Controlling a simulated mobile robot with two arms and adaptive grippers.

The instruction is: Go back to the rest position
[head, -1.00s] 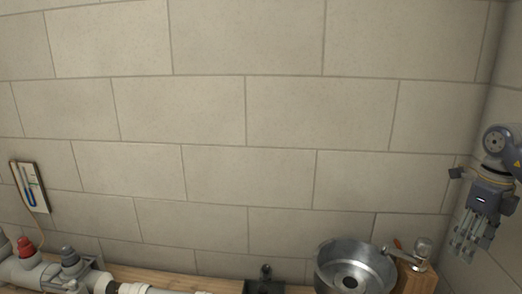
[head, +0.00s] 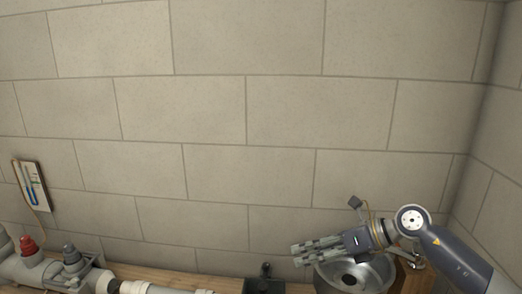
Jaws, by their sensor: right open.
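My right gripper (head: 318,250) comes in from the right edge and points left. It shows in front of the upper part of a round metal basin (head: 378,274) and covers part of its rim. Its fingers are apart and hold nothing that I can see. Whether it touches the basin I cannot tell. My left gripper is not in view.
A wooden bench (head: 222,281) runs along the bottom edge. Grey pipework (head: 25,270) with a red cap (head: 28,245) stands at lower left. A small black fixture (head: 264,280) stands left of the basin. A gauge board (head: 32,186) hangs on the block wall (head: 250,110).

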